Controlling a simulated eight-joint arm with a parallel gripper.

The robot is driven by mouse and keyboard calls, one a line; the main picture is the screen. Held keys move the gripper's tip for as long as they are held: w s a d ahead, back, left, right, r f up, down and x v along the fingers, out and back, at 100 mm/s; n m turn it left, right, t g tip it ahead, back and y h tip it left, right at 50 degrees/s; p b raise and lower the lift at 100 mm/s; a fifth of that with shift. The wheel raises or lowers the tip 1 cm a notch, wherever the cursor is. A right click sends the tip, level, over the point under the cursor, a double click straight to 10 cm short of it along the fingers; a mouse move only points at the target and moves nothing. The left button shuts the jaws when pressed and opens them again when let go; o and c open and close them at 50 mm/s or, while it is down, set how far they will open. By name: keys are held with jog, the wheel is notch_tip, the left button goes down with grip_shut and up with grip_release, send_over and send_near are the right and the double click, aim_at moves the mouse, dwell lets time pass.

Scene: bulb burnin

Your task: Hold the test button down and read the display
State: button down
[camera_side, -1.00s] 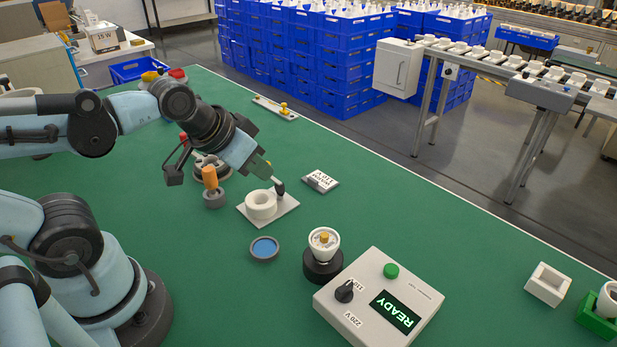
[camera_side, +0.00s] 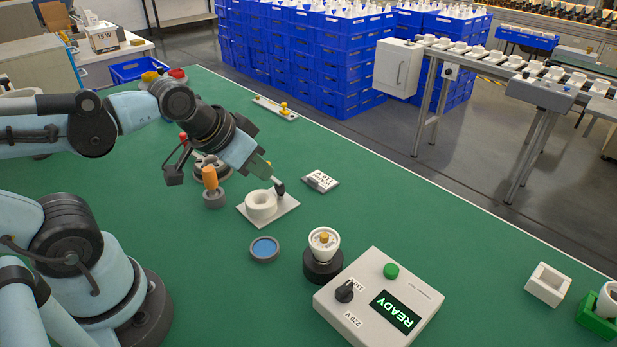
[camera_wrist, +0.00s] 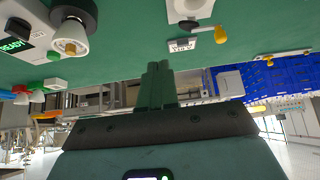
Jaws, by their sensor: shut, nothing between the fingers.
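The tester is a pale box (camera_side: 330,303) at the lower right of the side view. Its round green test button (camera_side: 391,271) stands up on the top face, with nothing on it. Its display (camera_side: 394,312) shows READY in green letters; it also shows at the left edge of the wrist view (camera_wrist: 14,46). A black knob (camera_side: 344,291) sits between the 110 V and 220 V labels. A white bulb (camera_side: 325,241) with a brass tip stands in a black socket (camera_side: 323,266) beside the box. My gripper (camera_side: 272,180) is shut and empty, well away from the button.
Below my gripper lies a white plate (camera_side: 284,213) with a thick white ring (camera_side: 262,207). A white open block (camera_side: 547,284) stands far right.

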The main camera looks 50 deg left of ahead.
jog(key=r+g+h, duration=0.1)
jog(key=h, duration=0.6)
send_over(386, 267)
jog(key=shift+r+m, duration=0.1)
jog(key=shift+m, duration=0.2)
jog(key=shift+f, duration=4.45)
jog(key=shift+f, duration=0.1)
jog(key=shift+f, duration=0.3)
